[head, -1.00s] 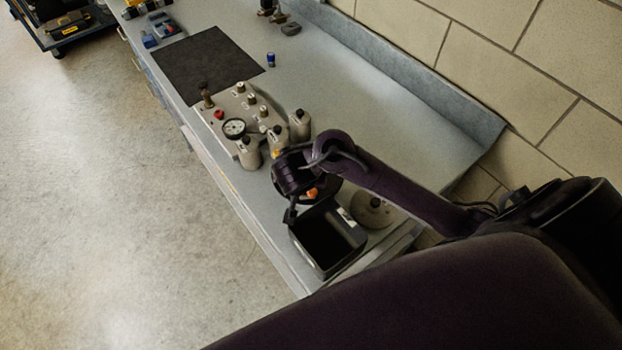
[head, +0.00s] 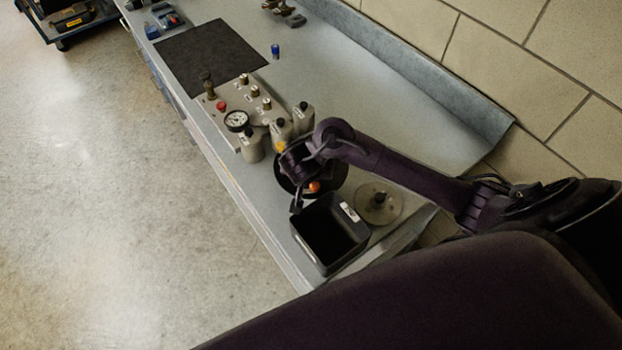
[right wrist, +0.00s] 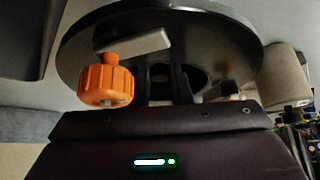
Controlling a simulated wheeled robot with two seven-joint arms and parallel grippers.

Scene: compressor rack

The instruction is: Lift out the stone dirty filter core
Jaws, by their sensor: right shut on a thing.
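A round black vessel (head: 325,180) stands on the bench beneath my right arm, with an orange knob (head: 314,187) at its side. In the right wrist view the vessel's dark disc-shaped face (right wrist: 225,45) fills the top, and the orange knob (right wrist: 105,83) is left of the fingers. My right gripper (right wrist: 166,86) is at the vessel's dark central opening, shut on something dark. That thing, apparently the stone dirty filter core, is mostly hidden. In the head view my wrist covers the fingertips. My left gripper is out of view.
An open black bin (head: 330,238) stands beside the vessel near the bench's front edge. A grey disc with a knob (head: 377,203) lies right of it. The gauge panel (head: 236,121) and pale canisters (head: 250,148) are close on the other side. A dark mat (head: 210,60) is clear.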

